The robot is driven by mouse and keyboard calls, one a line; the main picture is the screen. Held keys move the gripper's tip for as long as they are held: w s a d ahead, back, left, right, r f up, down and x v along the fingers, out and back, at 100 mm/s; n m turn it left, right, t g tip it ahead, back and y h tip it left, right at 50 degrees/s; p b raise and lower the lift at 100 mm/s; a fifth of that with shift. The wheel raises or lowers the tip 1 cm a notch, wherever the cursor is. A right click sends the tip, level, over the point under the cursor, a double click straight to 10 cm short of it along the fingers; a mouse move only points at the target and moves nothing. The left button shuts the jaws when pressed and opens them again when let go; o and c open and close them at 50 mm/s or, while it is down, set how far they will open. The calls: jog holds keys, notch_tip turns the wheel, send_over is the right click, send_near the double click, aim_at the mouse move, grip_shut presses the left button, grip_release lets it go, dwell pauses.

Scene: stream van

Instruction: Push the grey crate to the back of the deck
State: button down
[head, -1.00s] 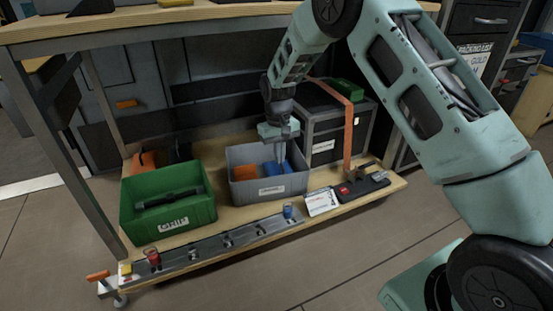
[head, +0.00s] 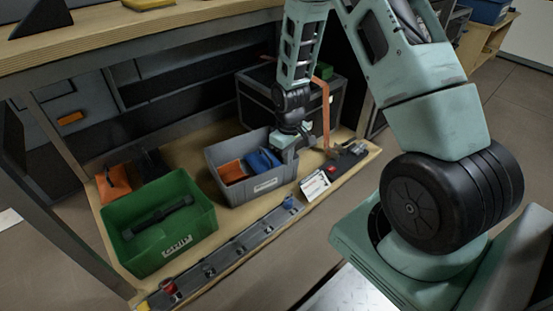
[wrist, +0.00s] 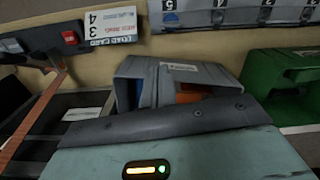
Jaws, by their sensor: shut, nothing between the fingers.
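The grey crate (head: 238,193) stands on the wooden deck (head: 208,222) under the bench, between the green crate and the black case. It holds an orange item (head: 232,172) and a blue item (head: 262,161). In the wrist view the grey crate (wrist: 205,74) shows partly behind the dark edge of my gripper. My gripper (head: 285,155) is shut and empty, pointing down at the crate's right end. Its fingers overlap the rim there in the head view; I cannot tell whether they touch it. The fingertips are hidden in the wrist view.
A green crate (head: 177,252) stands left. A black case (head: 258,98) with an orange strap (head: 325,112) stands behind right. A metal rail (head: 238,248) runs along the deck's front, with a white card (head: 314,186) near its right end. The bench top (head: 150,48) overhangs.

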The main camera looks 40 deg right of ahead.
jog(key=w+f+b, duration=0.4)
jog(key=f+b, duration=0.3)
jog(key=f, duration=0.1)
jog(key=shift+a+f, duration=0.35)
jog(key=shift+f, duration=0.05)
